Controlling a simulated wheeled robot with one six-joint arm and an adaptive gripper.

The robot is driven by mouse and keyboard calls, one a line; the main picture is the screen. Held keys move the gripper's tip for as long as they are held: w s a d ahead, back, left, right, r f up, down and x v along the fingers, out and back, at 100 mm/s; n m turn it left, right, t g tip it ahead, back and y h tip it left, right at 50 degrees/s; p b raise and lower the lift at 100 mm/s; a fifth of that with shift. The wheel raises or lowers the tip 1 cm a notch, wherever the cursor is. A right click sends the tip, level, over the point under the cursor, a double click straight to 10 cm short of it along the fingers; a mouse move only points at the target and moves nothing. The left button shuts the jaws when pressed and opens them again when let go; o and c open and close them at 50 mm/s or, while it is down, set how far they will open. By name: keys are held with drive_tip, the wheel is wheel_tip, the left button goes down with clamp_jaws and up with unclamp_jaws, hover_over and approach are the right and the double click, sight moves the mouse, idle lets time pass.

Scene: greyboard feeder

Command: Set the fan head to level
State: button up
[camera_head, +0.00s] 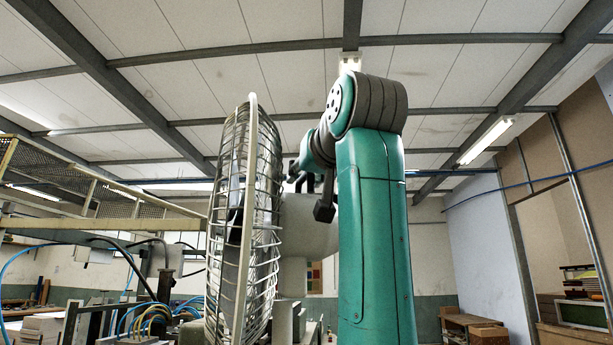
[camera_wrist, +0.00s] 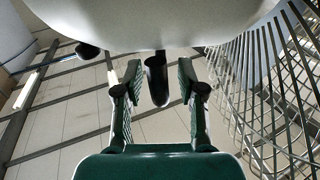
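The fan head shows in the head view as a wire cage (camera_head: 245,225) seen nearly edge-on, with a pale rounded motor housing (camera_head: 308,228) behind it. The cage looks close to upright; its exact tilt is hard to judge. In the wrist view the white housing (camera_wrist: 160,25) fills the top and the cage (camera_wrist: 275,85) is at the right. A dark rounded handle (camera_wrist: 157,82) hangs from the housing. My gripper (camera_wrist: 159,70) is open, with one finger on each side of this handle and visible gaps to both. In the head view my gripper is partly hidden.
The cage wires stand close to the right finger. A workbench with cables and equipment (camera_head: 150,315) is at the lower left. Shelves with boxes (camera_head: 475,328) stand at the right, farther away.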

drive_tip(key=v, duration=1.2)
idle(0.3)
